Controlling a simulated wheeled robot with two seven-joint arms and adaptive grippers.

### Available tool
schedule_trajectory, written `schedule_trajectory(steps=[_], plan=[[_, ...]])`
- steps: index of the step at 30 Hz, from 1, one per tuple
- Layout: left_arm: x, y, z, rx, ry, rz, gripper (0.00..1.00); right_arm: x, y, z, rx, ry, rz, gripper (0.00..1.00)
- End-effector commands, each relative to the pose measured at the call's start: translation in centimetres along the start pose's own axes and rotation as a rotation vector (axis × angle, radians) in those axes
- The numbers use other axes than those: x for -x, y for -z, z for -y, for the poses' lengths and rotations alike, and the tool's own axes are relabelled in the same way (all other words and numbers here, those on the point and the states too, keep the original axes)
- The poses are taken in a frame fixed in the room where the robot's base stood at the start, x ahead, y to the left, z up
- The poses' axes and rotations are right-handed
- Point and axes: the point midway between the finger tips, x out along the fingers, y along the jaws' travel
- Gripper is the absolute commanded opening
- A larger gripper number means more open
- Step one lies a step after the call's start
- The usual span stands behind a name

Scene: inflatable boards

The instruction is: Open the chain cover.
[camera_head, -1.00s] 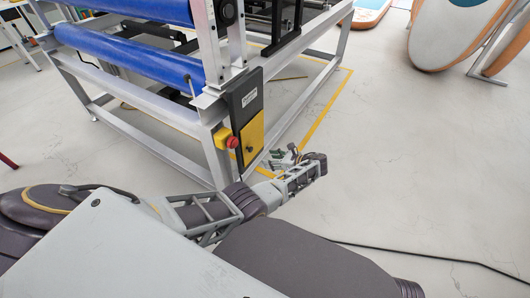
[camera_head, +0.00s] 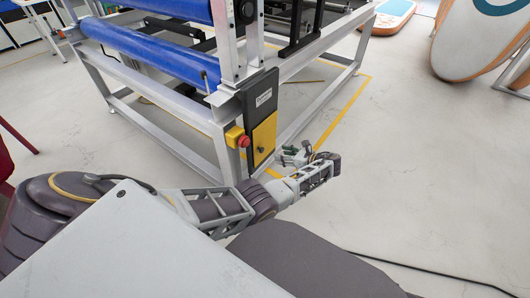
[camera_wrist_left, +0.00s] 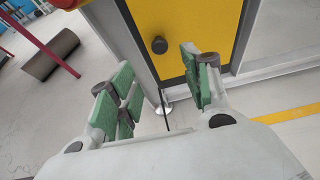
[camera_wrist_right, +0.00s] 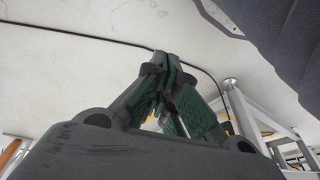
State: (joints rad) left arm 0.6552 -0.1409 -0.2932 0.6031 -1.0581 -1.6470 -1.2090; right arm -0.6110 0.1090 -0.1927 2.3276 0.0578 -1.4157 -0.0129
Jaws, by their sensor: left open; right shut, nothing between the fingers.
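The yellow cover panel (camera_head: 263,138) with a small black knob (camera_head: 262,150) is on the lower part of a black box at the machine's near corner post; I take it for the chain cover. It looks shut. My left gripper (camera_head: 293,156) is just right of and below the panel. In the left wrist view, the panel (camera_wrist_left: 195,18) and knob (camera_wrist_left: 159,45) are ahead of the open green-padded fingers (camera_wrist_left: 160,78). The knob is beyond the fingertips, with nothing between them. My right gripper (camera_wrist_right: 164,62) is shut and empty over bare floor, seen only in its wrist view.
A red button (camera_head: 243,141) on a yellow housing sticks out left of the panel. The machine's metal frame (camera_head: 222,150) and blue rollers (camera_head: 150,50) are to the left. Large boards (camera_head: 475,45) stand far right.

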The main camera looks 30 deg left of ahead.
Motion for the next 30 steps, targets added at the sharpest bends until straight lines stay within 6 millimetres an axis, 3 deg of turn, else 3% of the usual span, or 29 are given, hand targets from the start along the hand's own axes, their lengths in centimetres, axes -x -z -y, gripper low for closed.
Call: schedule_trajectory(steps=[15,24,30], plan=[[-7.0,0.1,0.0,0.001,-0.001,0.001,0.49,1.9,0.9,0.5,0.005,0.014,-0.053,0.0],[-10.3,0.1,0.0,0.001,0.0,0.0,0.49,-0.6,0.2,0.9,0.004,0.036,-0.078,0.0],[-11.2,0.0,0.0,0.0,0.0,0.0,0.49,-1.6,0.1,1.0,0.002,0.044,-0.088,0.0]])
